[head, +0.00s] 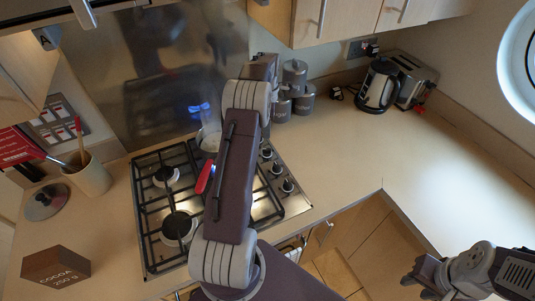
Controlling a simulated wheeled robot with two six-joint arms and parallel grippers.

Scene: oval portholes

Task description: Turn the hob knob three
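The gas hob (155,240) lies in the worktop, with a column of dark and silver knobs along its right side. Knobs show at the front (287,186), behind it (276,168), and further back (266,152). I cannot read any numbers on them. My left arm reaches up across the hob, left of these knobs, and hides part of the hob. My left gripper is hidden behind the arm's own links. My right gripper (424,276) is at the bottom right, over the front of the counter, far from the knobs, with nothing visible in it.
Canisters (294,76), a kettle (378,86) and a toaster (412,75) stand behind. A utensil pot (90,175) and a cocoa box (56,268) are left. The right worktop is clear.

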